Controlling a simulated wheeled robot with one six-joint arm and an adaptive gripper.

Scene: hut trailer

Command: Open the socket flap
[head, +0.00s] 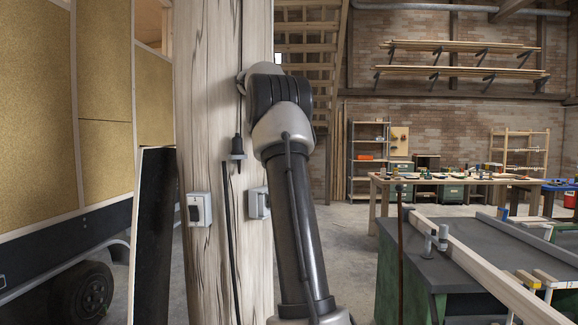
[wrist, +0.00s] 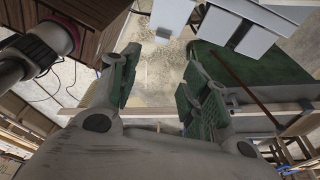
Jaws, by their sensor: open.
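A light grey box with a dark front part (head: 199,209) is mounted on the left face of the wooden post. A second light grey box (head: 258,203) sits on the post's right side, partly hidden by my arm. In the wrist view, pale grey box-like shapes (wrist: 222,25) show at the top, beyond and right of my fingertips. I cannot tell for sure which is the socket flap or how far it stands open. My gripper (wrist: 161,62) is open with nothing between its green-padded fingers, apart from these shapes. In the head view my gripper is hidden behind my arm.
The wooden post (head: 207,110) stands close in front, with a dark cable and plug (head: 237,150) on it. A trailer hut (head: 103,100) is at left. A workbench (head: 455,245) with clamped timber stands at right. Concrete floor lies between.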

